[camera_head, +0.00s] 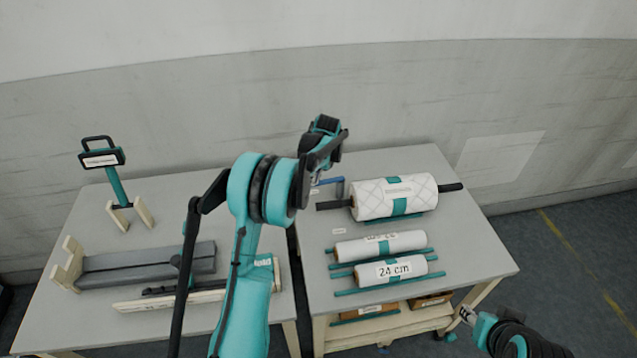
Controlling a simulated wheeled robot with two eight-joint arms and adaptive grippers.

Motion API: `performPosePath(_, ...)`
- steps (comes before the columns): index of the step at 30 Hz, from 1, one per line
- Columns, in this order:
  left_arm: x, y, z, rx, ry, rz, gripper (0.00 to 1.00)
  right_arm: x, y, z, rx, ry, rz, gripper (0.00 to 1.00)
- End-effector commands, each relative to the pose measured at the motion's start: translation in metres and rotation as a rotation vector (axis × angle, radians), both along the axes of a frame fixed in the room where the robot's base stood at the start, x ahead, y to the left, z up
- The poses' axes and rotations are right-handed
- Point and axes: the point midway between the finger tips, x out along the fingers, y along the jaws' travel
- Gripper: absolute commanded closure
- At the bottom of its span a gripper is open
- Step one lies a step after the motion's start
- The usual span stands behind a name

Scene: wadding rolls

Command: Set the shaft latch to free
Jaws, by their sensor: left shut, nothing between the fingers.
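A large white quilted roll (375,203) lies at the back of the right table on a dark shaft (333,205), whose ends stick out on both sides. A small blue bar or bracket (331,181) stands just behind the shaft's left end; I cannot tell for sure whether it is the latch or how it is set. My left gripper (318,169) is shut and empty, over the back left of the right table, close to the blue piece and partly covering it. My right gripper (466,316) is low at the bottom right, off the table's front edge; its jaws are too small to read.
Two smaller white rolls (380,246) lie in front, one marked 24 cm, among teal rods (390,285). My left arm hides the gap between tables.

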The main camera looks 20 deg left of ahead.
Motion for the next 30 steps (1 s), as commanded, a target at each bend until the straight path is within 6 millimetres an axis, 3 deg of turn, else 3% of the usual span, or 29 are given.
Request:
performPosePath(24,0.008,0.012,0.0,0.002,-0.001,0.001,1.0,0.0,0.0,0.001,0.0,0.0,0.0,0.6)
performPosePath(30,0.006,0.0,0.002,0.001,0.0,0.0,1.0,0.0,0.0,0.001,0.0,0.0,0.0,0.6)
